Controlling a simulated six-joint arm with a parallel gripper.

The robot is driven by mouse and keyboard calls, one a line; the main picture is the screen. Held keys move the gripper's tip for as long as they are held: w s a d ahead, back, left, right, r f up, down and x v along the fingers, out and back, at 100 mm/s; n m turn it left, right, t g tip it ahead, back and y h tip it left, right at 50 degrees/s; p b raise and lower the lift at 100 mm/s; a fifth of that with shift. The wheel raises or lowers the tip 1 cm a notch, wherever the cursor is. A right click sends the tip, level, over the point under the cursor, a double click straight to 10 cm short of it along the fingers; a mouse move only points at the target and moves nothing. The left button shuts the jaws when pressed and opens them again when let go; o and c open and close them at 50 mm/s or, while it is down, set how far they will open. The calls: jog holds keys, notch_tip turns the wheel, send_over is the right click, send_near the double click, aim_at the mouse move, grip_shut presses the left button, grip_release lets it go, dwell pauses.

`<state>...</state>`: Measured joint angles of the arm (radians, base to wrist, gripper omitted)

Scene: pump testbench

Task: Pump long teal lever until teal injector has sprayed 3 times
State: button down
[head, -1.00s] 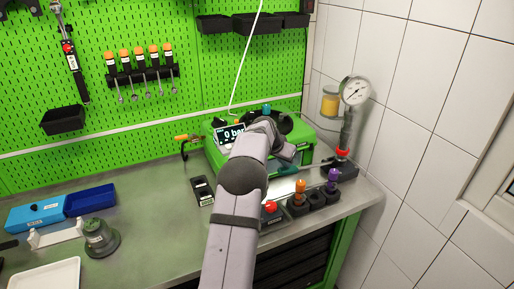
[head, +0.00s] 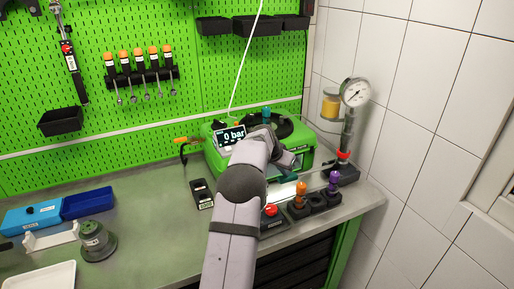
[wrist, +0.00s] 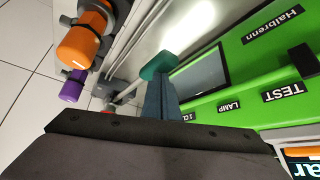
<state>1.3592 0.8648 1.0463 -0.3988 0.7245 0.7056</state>
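The green testbench (head: 216,158) stands at the back of the bench, its display (head: 231,136) reading 0 bar. The wrist view shows a teal lever end (wrist: 158,65) straight ahead of my gripper (wrist: 161,90). The narrow blue-grey fingers look shut together, with their tips at or against the teal end; I cannot tell if they touch it. In the head view my arm hides the gripper and most of the lever. A teal-topped part (head: 266,112), perhaps the injector, sits on top of the testbench. No spray shows.
Orange (head: 301,188) and purple (head: 334,180) injectors stand in a black holder at the right front, beside a red button (head: 270,210). A pressure gauge (head: 356,93) stands by the tiled wall.

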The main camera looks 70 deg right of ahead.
jog(key=shift+s+d+r+p, duration=0.15)
jog(key=shift+r+p, duration=0.85)
jog(key=shift+r, duration=0.3)
jog(key=shift+s+d+r+p, duration=0.1)
jog(key=shift+r+p, duration=0.9)
jog(key=shift+r, duration=0.3)
jog(key=shift+f, duration=0.1)
jog(key=shift+w+a+f+b, duration=0.15)
jog(key=shift+f+b, duration=1.25)
jog(key=shift+f, duration=0.1)
jog(key=shift+w+a+f+b, duration=0.1)
jog(key=shift+a+f+b, duration=0.05)
jog(key=shift+f+b, duration=1.3)
jog(key=shift+r, duration=0.2)
